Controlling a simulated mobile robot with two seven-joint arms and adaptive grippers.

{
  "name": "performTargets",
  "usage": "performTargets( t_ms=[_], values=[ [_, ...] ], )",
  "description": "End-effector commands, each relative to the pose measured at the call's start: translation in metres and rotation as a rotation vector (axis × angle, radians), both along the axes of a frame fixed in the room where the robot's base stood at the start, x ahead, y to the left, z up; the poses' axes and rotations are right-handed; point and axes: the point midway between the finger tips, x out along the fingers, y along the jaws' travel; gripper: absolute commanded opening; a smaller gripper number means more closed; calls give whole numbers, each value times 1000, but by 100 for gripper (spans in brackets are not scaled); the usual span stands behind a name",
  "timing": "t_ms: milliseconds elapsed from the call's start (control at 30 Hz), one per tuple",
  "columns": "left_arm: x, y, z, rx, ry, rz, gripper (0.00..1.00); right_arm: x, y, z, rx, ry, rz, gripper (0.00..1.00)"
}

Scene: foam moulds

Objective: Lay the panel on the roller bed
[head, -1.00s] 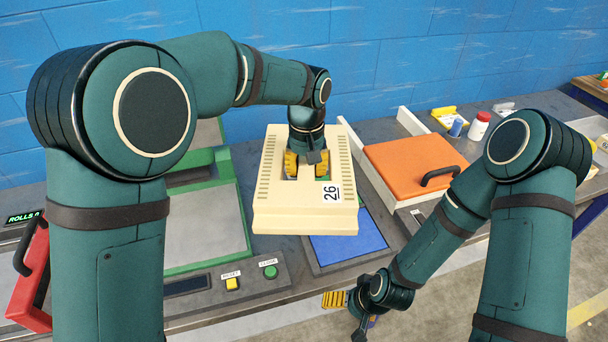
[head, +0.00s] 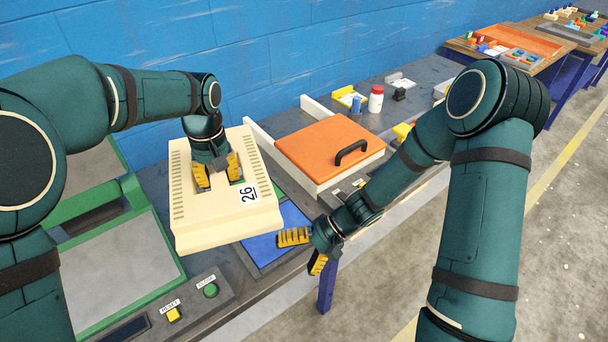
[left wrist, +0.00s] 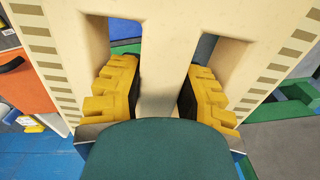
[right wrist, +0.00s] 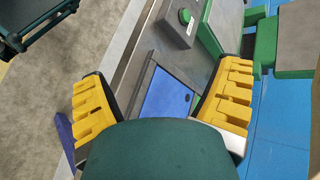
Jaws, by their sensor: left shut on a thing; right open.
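A cream panel (head: 222,218) with slotted vents and a label 26 hangs above the bench in the head view. I take it as the task's panel. My left gripper (head: 217,172) is shut on its middle bar between two openings. The bar (left wrist: 158,60) shows between the yellow fingers in the left wrist view. My right gripper (head: 306,252) is open and empty near the bench's front edge, right of the panel. In the right wrist view nothing is between its fingers (right wrist: 160,95). I cannot make out any rollers.
A blue pad (head: 292,218) lies on the bench, partly hidden by the panel. A green-framed machine (head: 120,265) with reset and close buttons stands left. An orange plate (head: 320,143) with a black handle sits right, between white rails. A white bottle (head: 375,100) stands behind.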

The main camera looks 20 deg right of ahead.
Motion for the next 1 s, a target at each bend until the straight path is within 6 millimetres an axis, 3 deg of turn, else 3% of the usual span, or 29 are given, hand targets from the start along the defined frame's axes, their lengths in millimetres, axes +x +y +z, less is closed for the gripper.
performTargets(
  t_ms=[200, 400, 533, 667, 1000],
  values=[
    [0, 0, 0, 0, -1, 0, 0, 56, -20, 82, 310, -228, -137, 89],
    [0, 0, 0, 0, -1, 0, 0, 85, -44, 135, 472, -422, -222, 89],
    [0, 0, 0, 0, -1, 0, 0, 92, -51, 151, 514, -482, -247, 89],
    [0, 0, 0, 0, -1, 0, 0, 96, -46, 155, 525, -498, -251, 89],
    [0, 0, 0, 0, -1, 0, 0, 116, 6, 154, 524, -492, -248, 89]
  ],
)
